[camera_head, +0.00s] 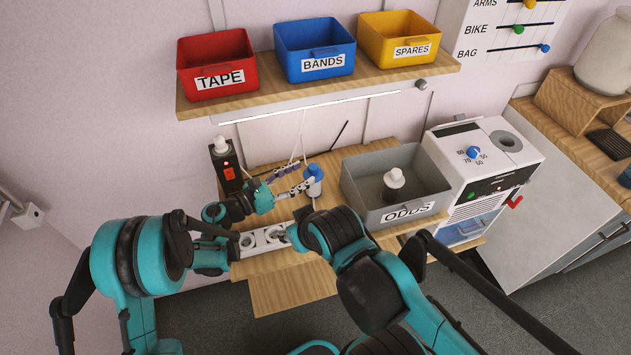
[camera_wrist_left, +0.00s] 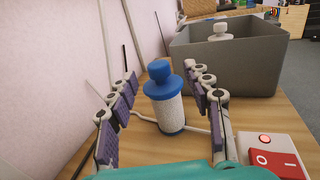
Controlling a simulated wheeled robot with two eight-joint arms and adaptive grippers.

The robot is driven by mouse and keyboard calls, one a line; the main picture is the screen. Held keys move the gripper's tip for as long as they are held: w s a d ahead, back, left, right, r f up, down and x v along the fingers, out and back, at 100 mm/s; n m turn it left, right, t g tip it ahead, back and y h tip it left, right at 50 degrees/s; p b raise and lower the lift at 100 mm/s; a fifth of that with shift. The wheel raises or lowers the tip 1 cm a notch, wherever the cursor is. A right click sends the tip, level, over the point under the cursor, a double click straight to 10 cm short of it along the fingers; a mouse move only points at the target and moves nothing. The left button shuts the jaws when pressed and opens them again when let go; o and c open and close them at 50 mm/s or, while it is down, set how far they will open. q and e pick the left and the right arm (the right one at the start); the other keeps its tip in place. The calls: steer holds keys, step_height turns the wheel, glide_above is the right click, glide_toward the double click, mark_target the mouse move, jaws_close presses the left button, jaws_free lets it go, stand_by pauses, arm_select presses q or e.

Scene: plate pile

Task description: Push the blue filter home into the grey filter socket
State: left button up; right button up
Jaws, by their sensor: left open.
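The blue filter (camera_head: 314,182), a white cylinder with a blue cap, stands upright on the wooden bench. It also shows in the left wrist view (camera_wrist_left: 168,112). My left gripper (camera_head: 305,176) is open, its purple-padded fingers pointing at the filter. In the left wrist view the filter stands at the far end of the fingers (camera_wrist_left: 162,76), close to the right one; contact cannot be told. A grey round opening (camera_head: 506,141) on top of the white machine looks like the filter socket; nothing stands in it. My right gripper cannot be made out.
A grey ODDS bin (camera_head: 361,189) holding a white bottle stands between the filter and the white machine (camera_head: 532,163). A white socket strip (camera_head: 262,242) lies at the bench's front. A black box with a red switch (camera_head: 227,172) stands left. A shelf (camera_head: 330,92) overhangs the back.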

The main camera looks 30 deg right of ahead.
mark_target(309, 170)
arm_select(q)
steer(key=d, duration=0.1)
steer(key=d+b, duration=0.1)
steer(key=d, duration=0.2)
steer(key=shift+w+d+f, duration=0.1)
steer(key=shift+w+f, duration=0.05)
steer(key=shift+w, duration=0.1)
steer(key=shift+d, duration=0.35)
jaws_close()
